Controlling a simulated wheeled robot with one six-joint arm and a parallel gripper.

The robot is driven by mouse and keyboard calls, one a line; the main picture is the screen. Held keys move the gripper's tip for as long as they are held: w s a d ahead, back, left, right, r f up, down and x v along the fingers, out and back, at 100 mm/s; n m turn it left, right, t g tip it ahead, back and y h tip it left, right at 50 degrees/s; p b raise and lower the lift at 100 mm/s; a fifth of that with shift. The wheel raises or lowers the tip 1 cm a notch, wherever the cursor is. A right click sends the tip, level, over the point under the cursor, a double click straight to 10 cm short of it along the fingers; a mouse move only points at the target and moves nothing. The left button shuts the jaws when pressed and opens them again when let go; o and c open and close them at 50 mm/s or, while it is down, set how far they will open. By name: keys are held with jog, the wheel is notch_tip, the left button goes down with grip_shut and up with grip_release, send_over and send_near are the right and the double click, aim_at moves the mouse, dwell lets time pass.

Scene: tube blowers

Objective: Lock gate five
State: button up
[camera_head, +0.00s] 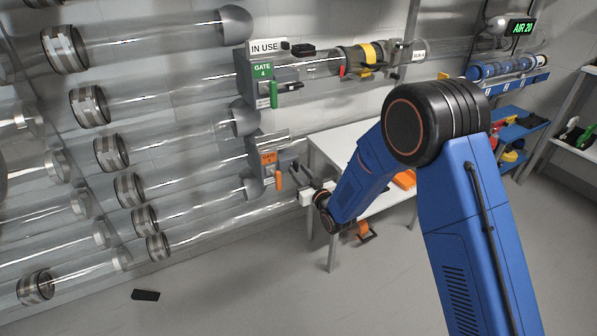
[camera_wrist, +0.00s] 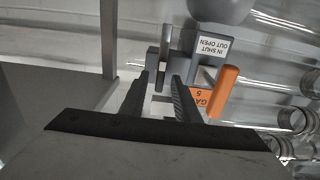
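Gate 5 shows in the head view as a grey housing with an orange label (camera_head: 268,158) and an orange handle (camera_head: 278,180) hanging below it. In the wrist view, which is upside down, its orange label (camera_wrist: 207,99) reads GATE 5 and a white plate (camera_wrist: 212,46) reads IN SHUT, OUT OPEN. The orange handle (camera_wrist: 224,92) is right of my fingers there. My gripper (camera_wrist: 166,76) is open, its two dark fingers apart, close to the gate. A thin dark upright part (camera_wrist: 164,48) shows beyond and between the fingertips; contact cannot be told.
Gate 4 (camera_head: 262,70) with a green label and green handle (camera_head: 273,95) is above, under an IN USE sign (camera_head: 265,47). Clear tubes (camera_head: 165,92) fill the left. A white table (camera_head: 345,140) stands behind my arm. A black object (camera_head: 145,294) lies on the floor.

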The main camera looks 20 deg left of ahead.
jog(key=shift+w+a, duration=0.35)
jog(key=shift+a, duration=0.05)
grip_shut()
